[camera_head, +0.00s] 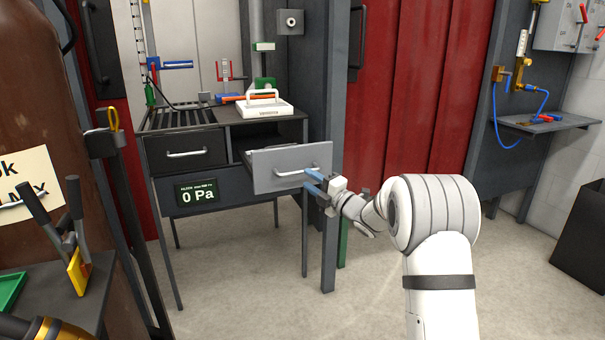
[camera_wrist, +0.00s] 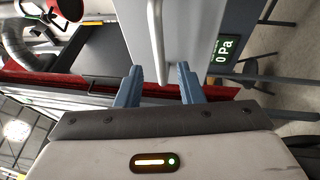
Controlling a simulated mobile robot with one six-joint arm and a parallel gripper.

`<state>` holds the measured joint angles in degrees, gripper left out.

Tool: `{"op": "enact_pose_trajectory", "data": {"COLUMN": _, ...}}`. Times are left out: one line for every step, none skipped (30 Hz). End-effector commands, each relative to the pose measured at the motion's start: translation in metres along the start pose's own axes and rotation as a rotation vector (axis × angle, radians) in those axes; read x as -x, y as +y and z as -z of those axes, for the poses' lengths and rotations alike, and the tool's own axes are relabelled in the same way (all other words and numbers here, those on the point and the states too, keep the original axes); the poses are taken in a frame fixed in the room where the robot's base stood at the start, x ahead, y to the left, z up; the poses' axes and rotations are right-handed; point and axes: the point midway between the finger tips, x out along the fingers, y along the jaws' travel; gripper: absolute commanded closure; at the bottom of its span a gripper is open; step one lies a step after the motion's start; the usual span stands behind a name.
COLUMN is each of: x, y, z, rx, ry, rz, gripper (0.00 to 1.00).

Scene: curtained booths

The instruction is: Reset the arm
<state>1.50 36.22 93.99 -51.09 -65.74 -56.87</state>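My white arm reaches in from the right in the head view. My gripper (camera_head: 318,185) is at the right side of an open grey drawer (camera_head: 268,172), close to its silver bar handle (camera_head: 297,171). In the wrist view, the two blue fingers of my gripper (camera_wrist: 160,85) stand apart with the end of the handle (camera_wrist: 155,40) just ahead of the gap between them. Nothing is held between the fingers. Whether a finger touches the drawer front (camera_wrist: 190,35) I cannot tell.
The drawer sits in a dark bench (camera_head: 228,128) beside a shut drawer (camera_head: 186,152). A "0 Pa" display (camera_head: 197,194) is below. A grey post (camera_head: 333,140) and red curtain (camera_head: 415,90) stand right of the bench. A black bin (camera_head: 583,235) is far right. The floor between is clear.

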Motion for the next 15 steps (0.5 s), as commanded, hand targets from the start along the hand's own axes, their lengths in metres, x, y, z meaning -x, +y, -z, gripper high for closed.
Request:
{"op": "enact_pose_trajectory", "data": {"x": 0.007, "y": 0.001, "z": -0.001, "rx": -0.002, "ry": -0.003, "rz": 0.002, "gripper": 0.66}}
{"op": "enact_pose_trajectory", "data": {"x": 0.011, "y": 0.001, "z": -0.001, "rx": -0.001, "ry": -0.002, "rz": 0.001, "gripper": 0.66}}
{"op": "enact_pose_trajectory", "data": {"x": 0.014, "y": 0.001, "z": -0.001, "rx": -0.001, "ry": -0.002, "rz": 0.001, "gripper": 0.66}}
{"op": "enact_pose_trajectory", "data": {"x": 0.016, "y": 0.001, "z": -0.001, "rx": -0.001, "ry": -0.001, "rz": 0.001, "gripper": 0.66}}
{"op": "enact_pose_trajectory", "data": {"x": 0.018, "y": 0.000, "z": -0.001, "rx": 0.000, "ry": -0.001, "rz": 0.001, "gripper": 0.66}}
{"op": "enact_pose_trajectory", "data": {"x": 0.019, "y": 0.000, "z": 0.000, "rx": 0.000, "ry": -0.001, "rz": 0.001, "gripper": 0.66}}
{"op": "enact_pose_trajectory", "data": {"x": 0.020, "y": 0.000, "z": 0.000, "rx": 0.001, "ry": -0.001, "rz": 0.001, "gripper": 0.66}}
{"op": "enact_pose_trajectory", "data": {"x": 0.021, "y": 0.000, "z": 0.000, "rx": 0.001, "ry": 0.000, "rz": 0.000, "gripper": 0.66}}
{"op": "enact_pose_trajectory", "data": {"x": 0.021, "y": 0.000, "z": 0.000, "rx": 0.001, "ry": 0.000, "rz": 0.000, "gripper": 0.66}}
{"op": "enact_pose_trajectory", "data": {"x": 0.021, "y": 0.000, "z": 0.000, "rx": 0.001, "ry": 0.000, "rz": 0.000, "gripper": 0.66}}
{"op": "enact_pose_trajectory", "data": {"x": 0.021, "y": 0.000, "z": 0.000, "rx": 0.001, "ry": 0.000, "rz": 0.000, "gripper": 0.66}}
{"op": "enact_pose_trajectory", "data": {"x": 0.021, "y": 0.000, "z": 0.000, "rx": 0.001, "ry": 0.000, "rz": 0.000, "gripper": 0.66}}
{"op": "enact_pose_trajectory", "data": {"x": 0.021, "y": 0.000, "z": 0.000, "rx": 0.001, "ry": 0.000, "rz": 0.000, "gripper": 0.66}}
{"op": "enact_pose_trajectory", "data": {"x": 0.021, "y": 0.000, "z": 0.000, "rx": 0.001, "ry": 0.000, "rz": 0.000, "gripper": 0.66}}
{"op": "enact_pose_trajectory", "data": {"x": 0.021, "y": 0.001, "z": 0.000, "rx": 0.000, "ry": -0.001, "rz": 0.001, "gripper": 0.66}}
